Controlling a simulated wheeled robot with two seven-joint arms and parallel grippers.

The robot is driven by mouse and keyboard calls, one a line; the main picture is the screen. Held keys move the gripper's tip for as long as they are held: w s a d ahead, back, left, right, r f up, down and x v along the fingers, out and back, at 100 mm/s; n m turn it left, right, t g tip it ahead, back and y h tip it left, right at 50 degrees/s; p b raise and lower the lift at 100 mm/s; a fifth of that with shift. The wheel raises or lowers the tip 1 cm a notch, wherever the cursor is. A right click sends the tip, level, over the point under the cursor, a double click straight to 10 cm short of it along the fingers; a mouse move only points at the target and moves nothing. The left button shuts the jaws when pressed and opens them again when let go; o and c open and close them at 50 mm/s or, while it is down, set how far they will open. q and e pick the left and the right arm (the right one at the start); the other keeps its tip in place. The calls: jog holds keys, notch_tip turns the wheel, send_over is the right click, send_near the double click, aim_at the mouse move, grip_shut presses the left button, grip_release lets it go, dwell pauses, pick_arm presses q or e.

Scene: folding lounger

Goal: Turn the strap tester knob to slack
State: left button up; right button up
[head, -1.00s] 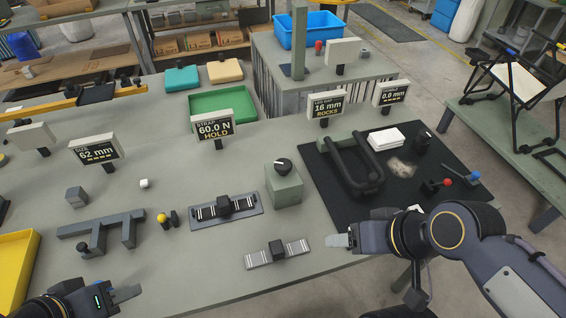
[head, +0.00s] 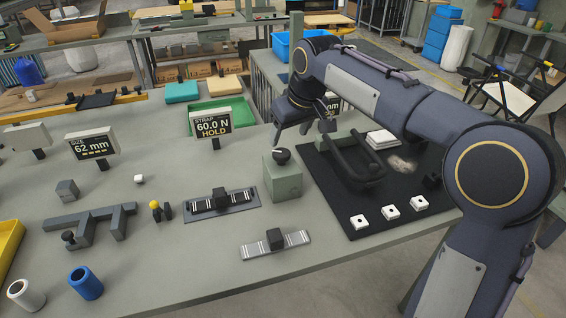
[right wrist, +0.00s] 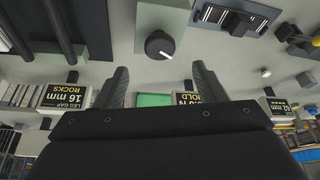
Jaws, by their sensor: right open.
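The black strap tester knob (head: 282,155) sits on top of a grey-green box (head: 283,183) at mid-table. In the right wrist view the knob (right wrist: 159,44) shows a white pointer line towards the picture's lower right. The strap display (head: 212,123) behind the box reads 60.0 N HOLD. My right gripper (right wrist: 160,80) is open and empty, its fingers apart with the knob beyond the gap. My left gripper is out of view.
A black mat (head: 340,220) right of the box holds a dark looped frame (head: 355,165) and white square blocks (head: 390,212). A strap fixture (head: 222,202) lies left, a striped bar (head: 275,244) in front. Blue (head: 86,283) and white (head: 26,294) cylinders stand front left.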

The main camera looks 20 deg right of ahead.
aim_at(282, 153)
jog(key=x, duration=0.8)
jog(key=shift+r, duration=0.1)
jog(key=c, duration=1)
jog(key=shift+o, duration=0.2)
jog(key=shift+d, duration=0.1)
jog(key=shift+r, duration=0.1)
